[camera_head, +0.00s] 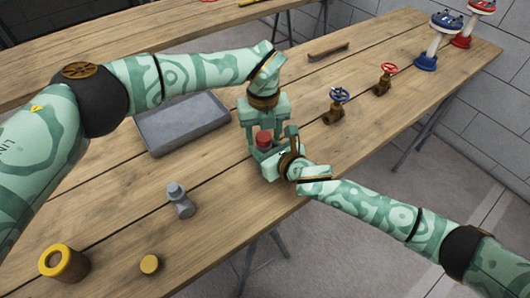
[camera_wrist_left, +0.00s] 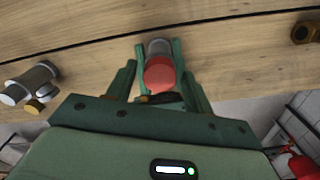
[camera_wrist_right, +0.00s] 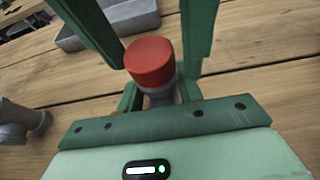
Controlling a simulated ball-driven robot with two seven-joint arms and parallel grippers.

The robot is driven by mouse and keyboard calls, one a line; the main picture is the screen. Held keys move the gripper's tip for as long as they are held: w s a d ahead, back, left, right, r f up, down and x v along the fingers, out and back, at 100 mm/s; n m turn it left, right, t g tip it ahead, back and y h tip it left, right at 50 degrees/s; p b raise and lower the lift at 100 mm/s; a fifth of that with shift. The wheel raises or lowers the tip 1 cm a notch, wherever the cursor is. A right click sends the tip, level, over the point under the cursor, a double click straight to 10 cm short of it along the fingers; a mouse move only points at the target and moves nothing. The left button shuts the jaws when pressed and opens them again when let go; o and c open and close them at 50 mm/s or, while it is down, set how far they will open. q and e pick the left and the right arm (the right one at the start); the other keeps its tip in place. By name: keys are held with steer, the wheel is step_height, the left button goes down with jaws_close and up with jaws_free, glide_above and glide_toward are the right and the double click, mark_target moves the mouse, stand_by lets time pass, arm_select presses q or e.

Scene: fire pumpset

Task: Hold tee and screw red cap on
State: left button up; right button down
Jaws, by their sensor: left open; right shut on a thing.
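The red cap (camera_head: 263,138) sits on top of the grey tee, and it also shows in the left wrist view (camera_wrist_left: 160,74) and right wrist view (camera_wrist_right: 150,62). I cannot tell how far it is threaded. The grey tee (camera_wrist_right: 160,96) is mostly hidden behind the cap and fingers. My right gripper (camera_head: 277,160) is shut on the tee, below the cap, over the table's front part. My left gripper (camera_head: 264,122) comes down from above, open, its fingers on either side of the cap and apart from it in the right wrist view.
A grey tray (camera_head: 182,125) lies left of the grippers. A grey fitting (camera_head: 180,202), a yellow ring (camera_head: 64,263) and a yellow disc (camera_head: 150,264) stand front left. A blue-wheeled valve (camera_head: 336,106) and a red-wheeled valve (camera_head: 384,80) stand to the right on the wooden table.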

arm_select(q)
steer(key=c, duration=1)
steer(key=m, duration=0.3)
steer(key=o, duration=1.1)
steer(key=shift+r, duration=0.1)
